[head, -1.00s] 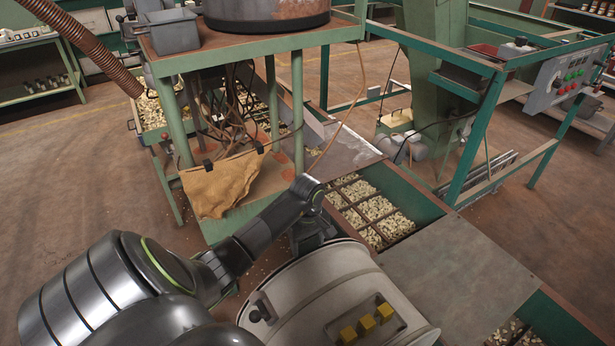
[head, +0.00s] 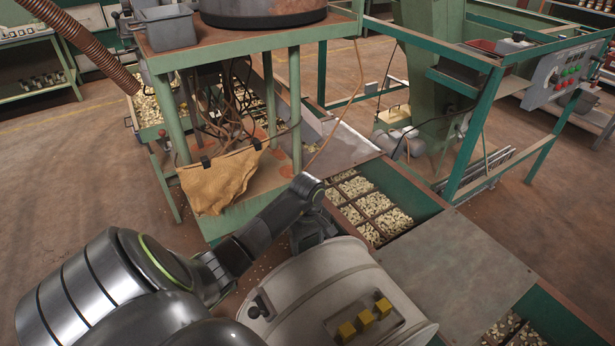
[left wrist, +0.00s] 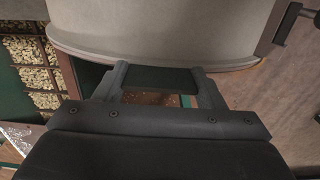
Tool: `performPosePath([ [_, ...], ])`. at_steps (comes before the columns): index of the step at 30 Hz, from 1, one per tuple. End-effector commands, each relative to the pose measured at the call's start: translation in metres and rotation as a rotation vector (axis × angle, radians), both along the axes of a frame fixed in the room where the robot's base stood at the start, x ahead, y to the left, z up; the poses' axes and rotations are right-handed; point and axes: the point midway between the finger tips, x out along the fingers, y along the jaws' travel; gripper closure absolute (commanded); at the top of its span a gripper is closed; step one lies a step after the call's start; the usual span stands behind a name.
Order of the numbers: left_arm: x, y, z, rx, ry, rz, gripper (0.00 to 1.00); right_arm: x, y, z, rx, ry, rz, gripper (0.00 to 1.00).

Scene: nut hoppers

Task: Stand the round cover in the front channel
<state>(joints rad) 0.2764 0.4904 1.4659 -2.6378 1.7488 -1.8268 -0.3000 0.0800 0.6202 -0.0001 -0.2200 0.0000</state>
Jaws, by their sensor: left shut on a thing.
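The round cover (head: 300,277) is a large pale-beige drum-like piece, tilted in the lower middle of the head view, with a recessed panel of yellow blocks and a dark knob. The head view cuts off its bottom. My left gripper (head: 315,238) is shut at its far rim. The left wrist view shows the cover's curved wall and rim (left wrist: 160,50) at the fingertips (left wrist: 158,72); the exact contact is hard to see. A green-sided channel (head: 402,187) with nut-filled compartments lies just beyond. I cannot tell whether it is the front channel. My right gripper is out of view.
A flat grey plate (head: 455,262) covers part of the channel on the right. More nut compartments show at lower right. A green stand (head: 225,45) with a hanging tan cloth (head: 218,180) is at left. A green frame (head: 478,125) stands beyond. Brown floor is open at far left.

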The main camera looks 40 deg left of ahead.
Motion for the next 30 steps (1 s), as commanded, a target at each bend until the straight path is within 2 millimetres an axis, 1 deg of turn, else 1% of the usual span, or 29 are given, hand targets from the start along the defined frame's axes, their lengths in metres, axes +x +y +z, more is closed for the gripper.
performPosePath([
  [1,-0.0007,-0.0031,-0.0009,-0.01,0.003,-0.001,0.98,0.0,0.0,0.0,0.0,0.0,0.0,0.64],
  [14,-0.0009,-0.0034,-0.0013,-0.012,0.003,-0.001,0.98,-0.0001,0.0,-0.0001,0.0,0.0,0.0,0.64],
  [15,-0.0009,-0.0034,-0.0013,-0.011,0.003,-0.001,0.31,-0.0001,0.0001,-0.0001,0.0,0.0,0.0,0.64],
  [20,-0.0006,-0.0022,-0.001,-0.007,0.002,-0.001,0.11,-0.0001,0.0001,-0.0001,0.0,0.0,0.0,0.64],
  [27,-0.0011,-0.0012,-0.0015,-0.004,0.003,0.0,0.11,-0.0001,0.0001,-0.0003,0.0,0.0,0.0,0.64],
  [30,-0.0002,-0.0007,0.0024,-0.004,0.001,0.0,0.11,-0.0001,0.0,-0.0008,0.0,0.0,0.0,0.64],
])
